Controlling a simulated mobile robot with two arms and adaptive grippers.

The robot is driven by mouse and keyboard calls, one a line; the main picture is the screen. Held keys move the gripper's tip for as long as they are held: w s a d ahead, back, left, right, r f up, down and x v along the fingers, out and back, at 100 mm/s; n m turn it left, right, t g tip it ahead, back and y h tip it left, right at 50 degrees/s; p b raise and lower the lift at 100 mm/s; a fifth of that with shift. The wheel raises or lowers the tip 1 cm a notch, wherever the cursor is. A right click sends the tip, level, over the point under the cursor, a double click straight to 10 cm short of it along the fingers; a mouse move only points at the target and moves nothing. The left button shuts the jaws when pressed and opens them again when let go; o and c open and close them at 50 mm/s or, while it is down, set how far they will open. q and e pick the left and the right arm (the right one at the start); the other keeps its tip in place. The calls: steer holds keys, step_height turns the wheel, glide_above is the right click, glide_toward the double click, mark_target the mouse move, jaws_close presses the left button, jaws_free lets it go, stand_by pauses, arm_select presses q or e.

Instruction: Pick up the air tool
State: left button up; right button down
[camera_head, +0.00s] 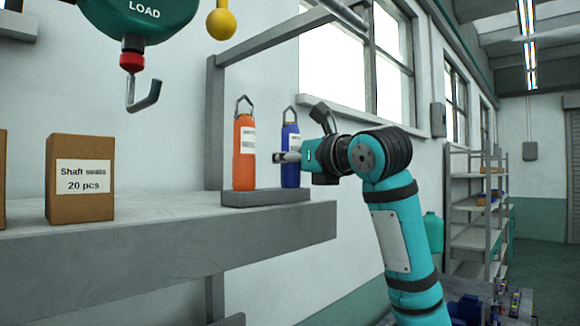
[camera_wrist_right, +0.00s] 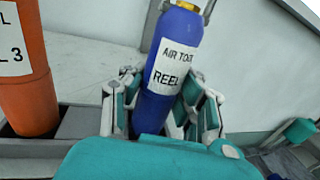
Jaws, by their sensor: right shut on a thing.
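The air tool is a blue cylinder with a white label reading "AIR TOOL REEL" and a wire loop on top. It stands upright at the right end of a grey holder block in the head view (camera_head: 290,177), and fills the middle of the right wrist view (camera_wrist_right: 178,38). My right gripper (camera_head: 284,157) reaches it from the right. In the right wrist view its fingers (camera_wrist_right: 160,105) are on both sides of the blue body, shut on it. The tool's lower end is partly hidden by the gripper. My left gripper is not in view.
An orange cylinder (camera_head: 244,155) with a loop stands close to the left on the same holder (camera_head: 262,197). A "Shaft seals" box (camera_head: 80,205) is further left on the grey shelf (camera_head: 180,262). A hook (camera_head: 143,97) hangs above, and a window wall is behind.

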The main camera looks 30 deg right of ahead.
stand_by(0.4)
steer(key=shift+w+a, duration=0.1)
steer(key=shift+w, duration=0.2)
steer(key=shift+r, duration=0.65)
step_height(320, 180, up, 2)
steer(key=shift+s+r+b, duration=0.1)
steer(key=shift+b, duration=0.3)
steer(key=b, duration=0.5)
glide_toward(296, 140)
steer(key=s, duration=0.1)
steer(key=s+a+r, duration=0.2)
steer(key=s, duration=0.1)
steer(key=shift+a, duration=0.1)
